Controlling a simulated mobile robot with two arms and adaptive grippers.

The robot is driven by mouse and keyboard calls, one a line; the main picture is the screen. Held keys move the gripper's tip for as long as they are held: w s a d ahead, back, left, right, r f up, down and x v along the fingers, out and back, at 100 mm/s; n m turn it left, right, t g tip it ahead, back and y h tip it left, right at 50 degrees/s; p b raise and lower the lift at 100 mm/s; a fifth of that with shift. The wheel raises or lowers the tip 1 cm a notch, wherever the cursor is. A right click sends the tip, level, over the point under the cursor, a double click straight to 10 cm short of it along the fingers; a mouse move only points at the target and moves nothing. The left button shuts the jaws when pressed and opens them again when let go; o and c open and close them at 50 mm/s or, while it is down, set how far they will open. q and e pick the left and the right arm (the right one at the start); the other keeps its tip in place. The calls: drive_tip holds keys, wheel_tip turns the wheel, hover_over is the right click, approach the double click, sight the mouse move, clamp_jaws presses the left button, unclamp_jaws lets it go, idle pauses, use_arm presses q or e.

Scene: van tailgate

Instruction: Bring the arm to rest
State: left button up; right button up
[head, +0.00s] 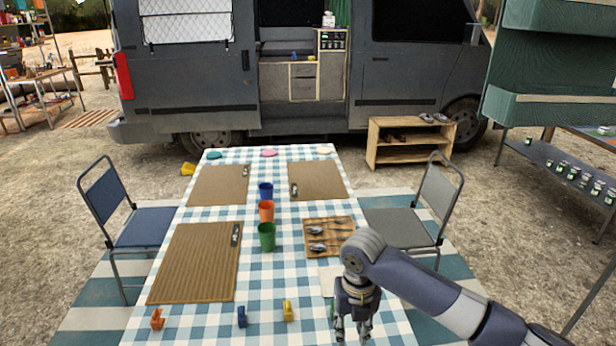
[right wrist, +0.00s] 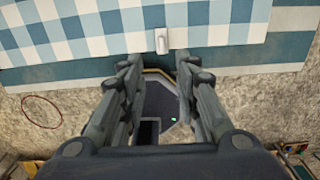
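My right arm (head: 430,295) comes in from the lower right of the head view. Its gripper (head: 354,332) points down over the near right part of the checked table (head: 262,340). In the right wrist view the fingers of this gripper (right wrist: 158,72) stand wide apart with nothing held between them. Beyond the fingertips there is a small white clip (right wrist: 161,42) at the edge of the checked cloth (right wrist: 110,22). A pale napkin and something green beside the gripper are partly hidden by it in the head view. My left gripper is not in view.
A wooden cutlery tray (head: 327,238) lies just beyond the gripper. Green, orange and blue cups (head: 267,237) stand mid-table among brown placemats (head: 200,265). Orange, blue and yellow clips (head: 288,310) line the near side. Chairs (head: 415,215) flank the table.

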drive_tip(key=s+a+f+m+t+y, duration=0.1)
drive_tip(key=s+a+f+m+y, duration=0.2)
drive_tip(key=s+m, duration=0.35)
drive_tip(key=s+a+f+m+t, duration=0.1)
drive_tip(key=s+a+f+m, duration=0.25)
drive_tip(key=s+m, duration=0.3)
drive_tip(key=s+d+m+t+h, duration=0.25)
drive_tip(key=s+d+m, duration=1.15)
drive_tip(key=m, duration=0.7)
wheel_tip(320, 180, down, 25)
drive_tip(key=g, duration=0.2)
drive_tip(key=s+d+f+g, duration=0.1)
drive_tip(key=s+d+f, duration=0.2)
drive_tip(key=s+f, duration=1.4)
drive_tip(key=shift+s+d+h, duration=0.15)
drive_tip(key=shift+s+h, duration=0.05)
drive_tip(key=shift+h, duration=0.15)
drive_tip(key=shift+g, duration=0.25)
